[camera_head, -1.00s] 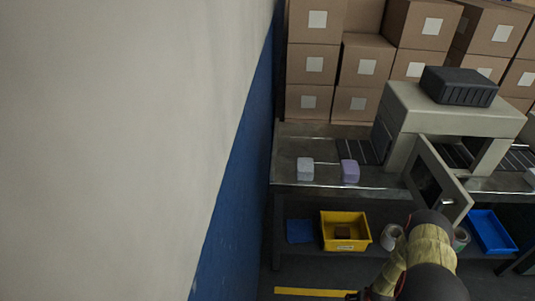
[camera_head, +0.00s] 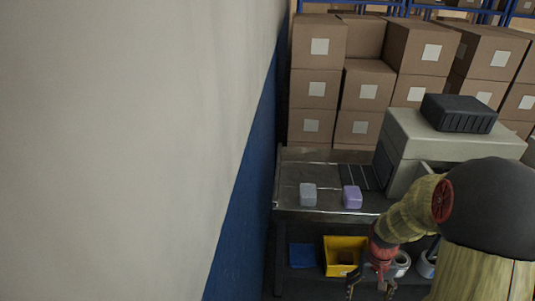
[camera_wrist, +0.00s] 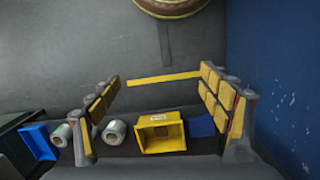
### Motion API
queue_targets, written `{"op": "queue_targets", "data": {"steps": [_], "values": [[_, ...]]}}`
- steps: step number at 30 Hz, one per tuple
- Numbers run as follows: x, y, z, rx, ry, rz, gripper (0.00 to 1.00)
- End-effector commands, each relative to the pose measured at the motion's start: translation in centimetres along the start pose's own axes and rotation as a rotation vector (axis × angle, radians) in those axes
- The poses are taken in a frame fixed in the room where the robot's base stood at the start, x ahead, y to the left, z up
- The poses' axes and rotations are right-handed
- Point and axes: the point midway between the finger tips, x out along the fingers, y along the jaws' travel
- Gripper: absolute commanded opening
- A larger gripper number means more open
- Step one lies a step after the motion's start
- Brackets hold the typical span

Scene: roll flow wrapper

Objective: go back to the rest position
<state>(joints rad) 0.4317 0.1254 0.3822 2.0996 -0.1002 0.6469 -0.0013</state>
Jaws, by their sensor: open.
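My gripper (camera_head: 369,288) is at the bottom of the head view, in front of the table's lower shelf, with its fingers pointing down. In the wrist view my gripper (camera_wrist: 165,110) shows two padded fingers spread wide apart with nothing between them touching either one. My arm, in a yellowish cover, comes in from the lower right of the head view and hides part of the wrapper machine and the shelf.
A steel table (camera_head: 325,172) carries a grey block (camera_head: 308,195), a purple block (camera_head: 352,197) and the wrapper machine (camera_head: 405,140). Below are a yellow bin (camera_head: 340,250), rolls (camera_wrist: 114,132) and a blue bin (camera_wrist: 39,141). A wall (camera_head: 130,150) stands left; stacked cartons (camera_head: 318,90) stand behind.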

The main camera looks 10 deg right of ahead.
Motion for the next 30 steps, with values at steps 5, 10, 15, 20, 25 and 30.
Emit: {"op": "queue_targets", "data": {"steps": [5, 10, 15, 20, 25, 30], "values": [[-6.5, -2.4, 3.4, -0.029, 0.028, -0.005, 0.78], [-11.5, -4.4, 6.7, -0.061, 0.070, -0.014, 0.78], [-15.8, -6.3, 9.9, -0.101, 0.136, -0.027, 0.78], [-19.5, -7.8, 12.4, -0.145, 0.229, -0.043, 0.78], [-23.5, -9.3, 14.3, -0.200, 0.364, -0.064, 0.78], [-27.7, -10.6, 15.9, -0.258, 0.503, -0.087, 0.78]]}}
